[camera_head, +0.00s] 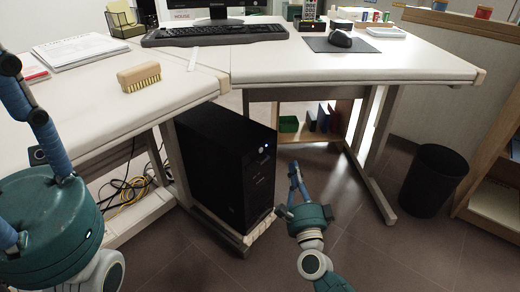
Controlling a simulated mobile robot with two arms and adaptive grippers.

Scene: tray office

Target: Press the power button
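The black computer tower (226,165) stands upright on a low shelf under the desk. A small lit dot, which looks like the power button (266,148), is on the upper part of its narrow front face. My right gripper (293,168) is in front of the tower, just right of the front face and a little lower than the lit dot. Its fingers look drawn together, with nothing between them, and appear apart from the tower. My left gripper (18,90) is at the left edge, far from the tower; part of it is cut off and its opening cannot be judged.
The desk (350,68) overhangs the tower, with its metal leg (368,180) to the right. Cables (130,188) lie left of the tower. A black bin (432,180) stands at right. A brush (139,76) and keyboard (215,33) are on the desktop. The floor ahead is clear.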

